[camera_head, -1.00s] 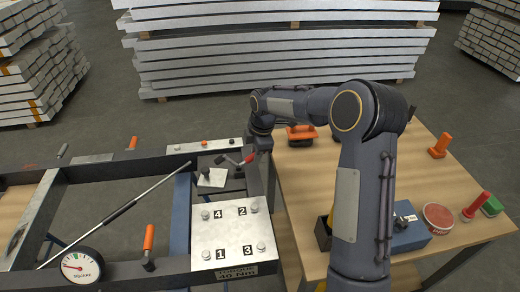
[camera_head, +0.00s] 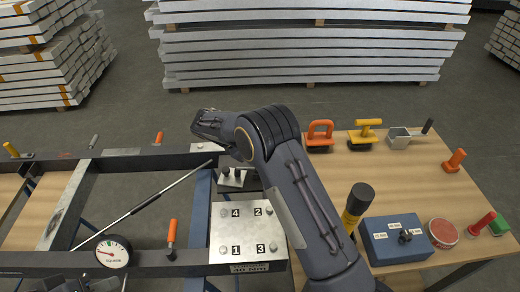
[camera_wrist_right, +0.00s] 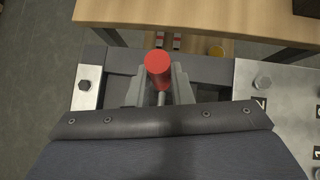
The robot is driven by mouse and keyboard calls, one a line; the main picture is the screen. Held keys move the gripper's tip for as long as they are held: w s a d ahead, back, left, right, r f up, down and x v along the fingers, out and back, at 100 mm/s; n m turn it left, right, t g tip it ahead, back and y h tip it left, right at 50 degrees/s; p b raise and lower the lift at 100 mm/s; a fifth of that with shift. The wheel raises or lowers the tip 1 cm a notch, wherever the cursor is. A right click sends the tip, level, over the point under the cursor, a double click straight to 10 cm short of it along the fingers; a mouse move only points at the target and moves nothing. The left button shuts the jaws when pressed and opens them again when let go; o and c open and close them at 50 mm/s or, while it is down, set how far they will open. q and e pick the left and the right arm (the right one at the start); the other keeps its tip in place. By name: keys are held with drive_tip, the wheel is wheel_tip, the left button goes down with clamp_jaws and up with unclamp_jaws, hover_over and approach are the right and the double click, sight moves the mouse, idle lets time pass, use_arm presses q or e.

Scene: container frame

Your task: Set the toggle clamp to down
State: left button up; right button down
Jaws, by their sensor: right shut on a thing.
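The toggle clamp's red handle (camera_wrist_right: 157,68) shows in the right wrist view, its round end facing the camera. My right gripper (camera_wrist_right: 161,88) is shut on this handle, with one grey finger on each side of it. Whether the clamp is up or down cannot be told. My left gripper is not clearly seen.
The numbered bolt plate (camera_head: 243,236) lies just in front of the clamp. A thin rod (camera_head: 140,207) and an orange-handled tool (camera_head: 171,236) are to its left. The wooden table (camera_head: 400,172) at right holds a blue box (camera_head: 392,243) and several tools.

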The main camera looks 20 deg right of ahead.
drive_tip(key=shift+w+a+h, duration=0.1)
drive_tip(key=shift+a+h, duration=0.3)
idle(0.3)
drive_tip(key=c, duration=1.3)
unclamp_jaws()
drive_tip(key=v, duration=0.7)
drive_tip(key=shift+a+r+b, duration=0.15)
drive_tip(key=shift+a+b, duration=0.25)
drive_tip(key=shift+b, duration=0.05)
drive_tip(key=shift+w, duration=0.1)
